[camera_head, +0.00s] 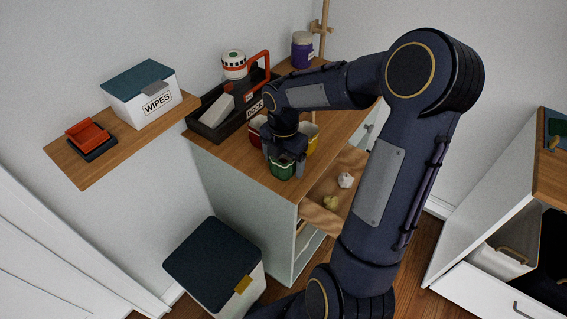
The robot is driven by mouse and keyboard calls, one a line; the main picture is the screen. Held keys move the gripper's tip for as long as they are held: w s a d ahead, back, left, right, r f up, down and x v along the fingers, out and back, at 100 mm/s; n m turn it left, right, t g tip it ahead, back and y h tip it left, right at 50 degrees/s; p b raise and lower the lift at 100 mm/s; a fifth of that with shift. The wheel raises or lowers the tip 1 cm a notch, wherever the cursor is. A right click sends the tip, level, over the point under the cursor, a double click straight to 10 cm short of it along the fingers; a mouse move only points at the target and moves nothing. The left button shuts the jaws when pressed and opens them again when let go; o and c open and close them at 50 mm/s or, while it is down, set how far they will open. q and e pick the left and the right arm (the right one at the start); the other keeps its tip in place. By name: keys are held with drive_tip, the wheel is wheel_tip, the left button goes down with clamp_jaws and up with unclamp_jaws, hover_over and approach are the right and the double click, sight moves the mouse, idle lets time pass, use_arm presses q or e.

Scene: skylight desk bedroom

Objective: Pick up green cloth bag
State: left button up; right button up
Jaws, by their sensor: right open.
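The small green cloth bag (283,171) stands near the front edge of the wooden top of the white cabinet (242,165). My right gripper (284,158) points down at the bag from above, with its jaws open and the fingers beside the bag's upper part. The gripper hides part of the bag, and I cannot tell whether the fingers touch it. My left gripper is not in view.
A red container (256,123) and a yellow one (311,138) stand close behind the green bag. A dark tray (207,130) with several items is further back. An open drawer (323,211) holds small pale objects. A lidded bin (213,262) stands below.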

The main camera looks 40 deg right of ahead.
drive_tip(key=shift+f, duration=0.35)
drive_tip(key=shift+c, duration=0.4)
drive_tip(key=c, duration=1)
drive_tip(key=shift+o, duration=0.2)
drive_tip(key=shift+r, duration=0.1)
